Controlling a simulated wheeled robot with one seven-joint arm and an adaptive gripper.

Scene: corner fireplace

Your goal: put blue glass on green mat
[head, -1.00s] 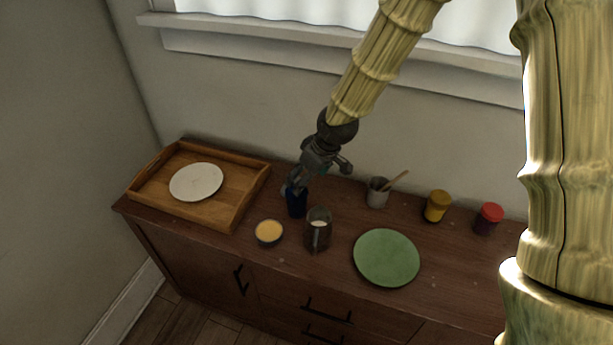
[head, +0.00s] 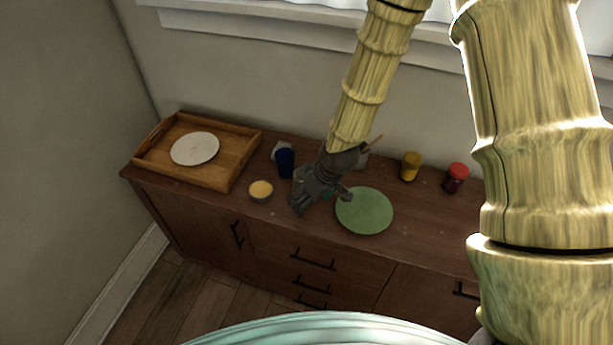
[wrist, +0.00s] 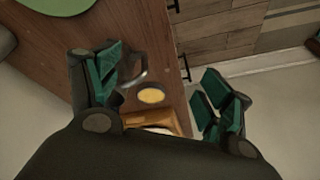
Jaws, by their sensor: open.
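The blue glass (head: 285,163) stands upright on the wooden cabinet top, right of the tray. The green mat (head: 365,211) is a round disc lying flat to the right; its edge shows in the wrist view (wrist: 60,5). My gripper (head: 320,198) is open and empty, above the cabinet between the glass and the mat, apart from the glass. In the wrist view the spread fingers (wrist: 163,78) show, with a glass mug (wrist: 133,66) beside the left finger. The blue glass cannot be made out there. My gripper mostly hides the mug in the head view.
A bowl of yellow food (head: 261,190) sits left of my gripper. A wooden tray (head: 240,170) with a white plate (head: 195,148) is at the left. A yellow jar (head: 410,166) and a red-lidded jar (head: 456,177) stand behind the mat, which is bare.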

